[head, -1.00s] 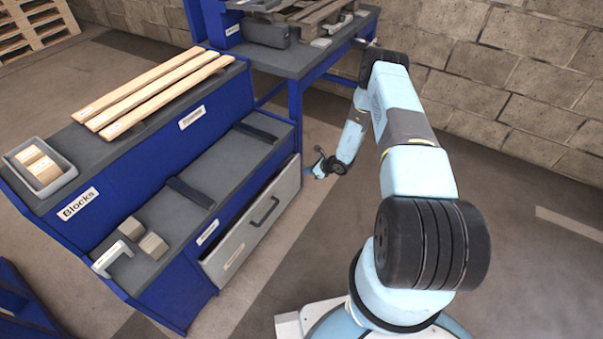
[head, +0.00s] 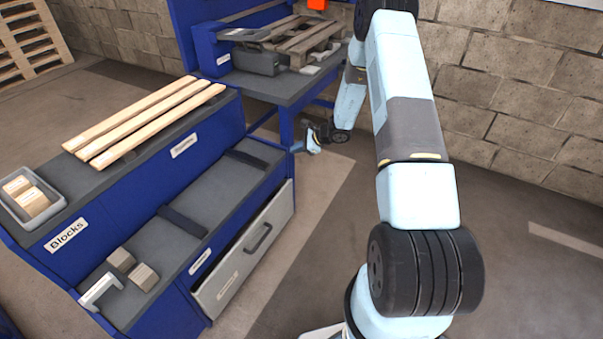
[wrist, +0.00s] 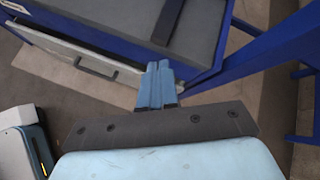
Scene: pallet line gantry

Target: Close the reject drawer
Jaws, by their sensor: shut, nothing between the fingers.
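The reject drawer (head: 236,262) is a light grey front with a dark bar handle (head: 258,238), low in the side of the blue bench. Its front stands a little out from the bench, with a narrow dark gap along its top. In the wrist view the drawer front (wrist: 50,42) and its handle (wrist: 95,70) show at the upper left. My gripper (head: 297,149) is beyond the bench's far right corner, apart from the drawer. In the wrist view my gripper's blue fingers (wrist: 157,68) are together and empty, overlapping the bench edge in the picture.
The blue bench (head: 95,240) has a grey top with small blocks (head: 133,270), a white bracket (head: 100,291) and dark straps. Wooden slats (head: 145,120) lie on its upper shelf. A blue table (head: 285,88) with a pallet stands behind. Floor right of the drawer is clear.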

